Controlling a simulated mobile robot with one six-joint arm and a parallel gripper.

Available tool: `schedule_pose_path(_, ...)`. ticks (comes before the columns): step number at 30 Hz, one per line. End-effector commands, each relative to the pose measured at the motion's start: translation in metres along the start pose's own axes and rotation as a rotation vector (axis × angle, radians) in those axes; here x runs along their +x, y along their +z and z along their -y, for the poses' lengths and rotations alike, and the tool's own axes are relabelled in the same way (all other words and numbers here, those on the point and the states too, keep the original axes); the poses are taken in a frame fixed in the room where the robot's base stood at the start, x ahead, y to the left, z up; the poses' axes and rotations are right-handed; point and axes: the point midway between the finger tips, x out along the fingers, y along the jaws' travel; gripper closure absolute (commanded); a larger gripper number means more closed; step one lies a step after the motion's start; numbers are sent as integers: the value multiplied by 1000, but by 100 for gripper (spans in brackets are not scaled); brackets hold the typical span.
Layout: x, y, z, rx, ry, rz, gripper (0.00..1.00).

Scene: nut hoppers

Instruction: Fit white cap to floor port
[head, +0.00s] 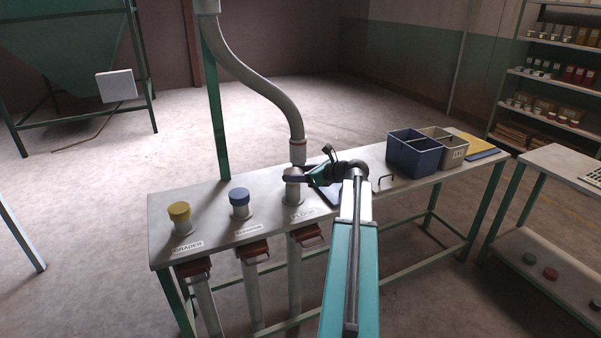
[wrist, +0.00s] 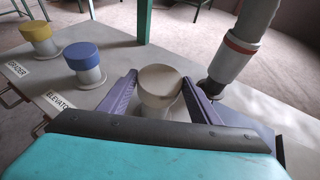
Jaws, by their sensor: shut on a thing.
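The white cap (wrist: 158,80) is between the purple fingers of my gripper (wrist: 160,95) in the wrist view, with a finger against each side. In the head view my gripper (head: 296,174) is at the floor port (head: 293,190), the rightmost of three on the bench. The white cap (head: 292,171) is upright over this port and in line with it. The fingers partly hide the joint, so I cannot tell whether the cap is fully down. The FLOOR label (head: 302,214) is in front of the port.
A yellow cap (head: 179,211) is on the GRADER port and a blue cap (head: 239,196) on the ELEVATOR port. A grey hose (head: 292,112) with a red band hangs close behind my gripper. A blue bin (head: 414,160) stands right on the bench (head: 215,237).

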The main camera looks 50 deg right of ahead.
Motion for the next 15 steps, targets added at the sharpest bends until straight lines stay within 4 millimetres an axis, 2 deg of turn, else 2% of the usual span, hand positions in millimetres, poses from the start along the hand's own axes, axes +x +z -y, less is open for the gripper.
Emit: schedule_pose_path(15, 8, -21, 0, 1, -1, 0, 64)
